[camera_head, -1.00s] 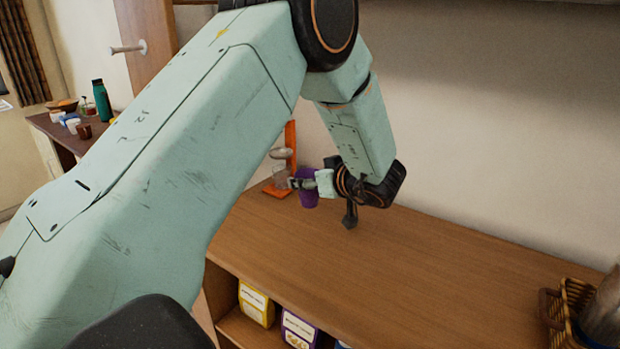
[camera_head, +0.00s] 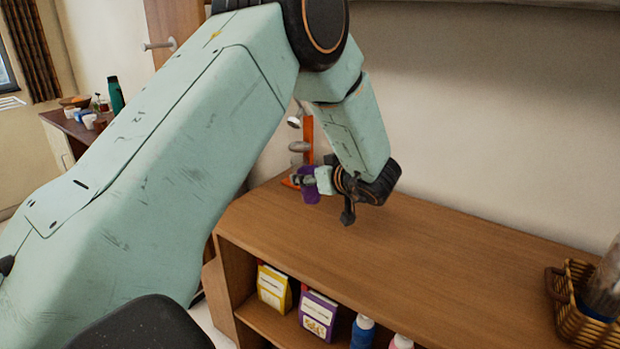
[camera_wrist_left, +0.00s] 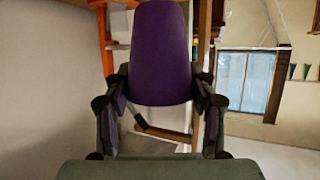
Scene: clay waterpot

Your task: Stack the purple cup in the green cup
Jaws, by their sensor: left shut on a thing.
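The purple cup (camera_head: 311,190) is in my left gripper (camera_head: 303,181), above the far left end of the wooden counter. In the left wrist view the purple cup (camera_wrist_left: 160,55) stands between the two fingers of my left gripper (camera_wrist_left: 160,95), which is shut on it. The cup's wide end points down in that view. I cannot make out a green cup in any view. My right gripper is not in view.
An orange stand (camera_head: 308,140) with metal rings is close behind the purple cup. A wicker basket (camera_head: 575,310) sits at the counter's right end. The counter's middle (camera_head: 440,250) is clear. A side table (camera_head: 75,130) at the far left holds small cups and a green bottle (camera_head: 116,95).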

